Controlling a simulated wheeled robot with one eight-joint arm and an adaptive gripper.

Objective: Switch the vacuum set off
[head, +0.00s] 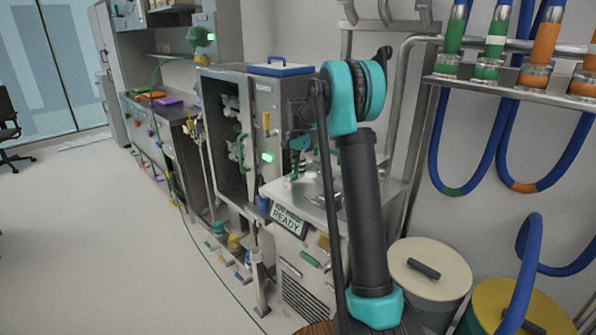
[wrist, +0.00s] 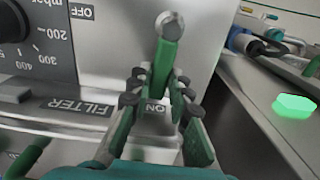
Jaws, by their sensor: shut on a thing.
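In the wrist view, the vacuum set's pale front panel (wrist: 115,55) carries a green switch lever (wrist: 167,57) with a round silver end. My gripper (wrist: 160,82) is shut on the lever, one dark-and-green finger on each side. An ON label (wrist: 155,107) shows between the fingers, and an OFF label (wrist: 82,12) is at the upper left. In the head view, my gripper (head: 299,141) is small beside the tall cabinet, and the lever cannot be made out there.
A black dial (wrist: 12,22) with an mbar scale and a FILTER label (wrist: 75,106) sit left of the lever. A green light (wrist: 295,104) glows at the right. In the head view, a READY sign (head: 288,219) and lidded bins (head: 431,266) stand near my arm.

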